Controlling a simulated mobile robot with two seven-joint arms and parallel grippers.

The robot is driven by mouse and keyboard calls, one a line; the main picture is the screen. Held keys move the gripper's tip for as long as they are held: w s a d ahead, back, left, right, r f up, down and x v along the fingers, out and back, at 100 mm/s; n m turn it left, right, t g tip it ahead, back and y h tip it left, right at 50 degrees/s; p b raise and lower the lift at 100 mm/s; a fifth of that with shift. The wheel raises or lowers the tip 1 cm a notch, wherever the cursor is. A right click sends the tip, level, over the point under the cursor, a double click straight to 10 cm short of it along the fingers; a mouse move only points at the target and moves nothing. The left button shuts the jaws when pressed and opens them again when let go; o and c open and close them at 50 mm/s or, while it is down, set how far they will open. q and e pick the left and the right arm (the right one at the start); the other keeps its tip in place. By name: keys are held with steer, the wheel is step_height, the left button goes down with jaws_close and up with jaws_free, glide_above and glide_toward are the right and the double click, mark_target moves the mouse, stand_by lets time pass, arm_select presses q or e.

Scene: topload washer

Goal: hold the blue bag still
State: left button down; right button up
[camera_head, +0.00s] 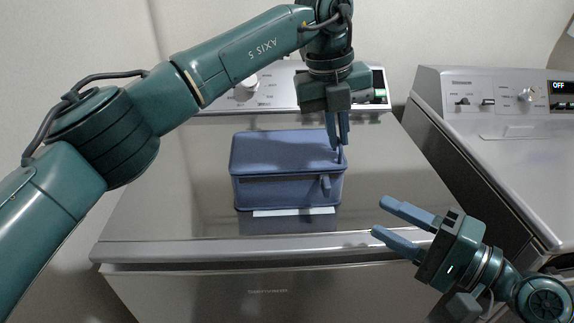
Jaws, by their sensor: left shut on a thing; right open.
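A blue, box-shaped bag (275,188) with a flat lid sits on top of the left washer, with a small tab or latch on its front right. My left gripper (340,148) reaches down from above at the bag's right end. It is shut on the edge of the bag there; the exact contact is partly hidden by its fingers. My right gripper (385,219) is open and empty, to the right of the bag and apart from it, with its fingers pointing left near the washer's front edge.
The bag rests on the closed metal top of the left washer (180,190). A pale strip (293,212) shows under its front edge. A second machine (510,150) stands at the right, its display reading OFF. The left part of the washer top is clear.

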arm_select(q)
steer(key=c, duration=1.5)
jaws_free()
steer(key=shift+r, duration=0.1)
steer(key=shift+a+r, duration=0.45)
steer(key=shift+r, duration=1.65)
steer(key=shift+a+r, duration=0.4)
steer(key=shift+r, duration=1.75)
steer(key=shift+a+r, duration=0.45)
steer(key=shift+r, duration=1.65)
steer(key=a+r+p, duration=0.1)
steer(key=r+p, duration=0.1)
steer(key=r, duration=0.2)
steer(key=r+p, duration=0.2)
steer(key=r, duration=0.2)
steer(key=a+r+p, duration=0.1)
steer(key=r+p, duration=0.2)
steer(key=r, duration=0.2)
steer(key=shift+s+a, duration=0.1)
steer(key=shift+a, duration=0.2)
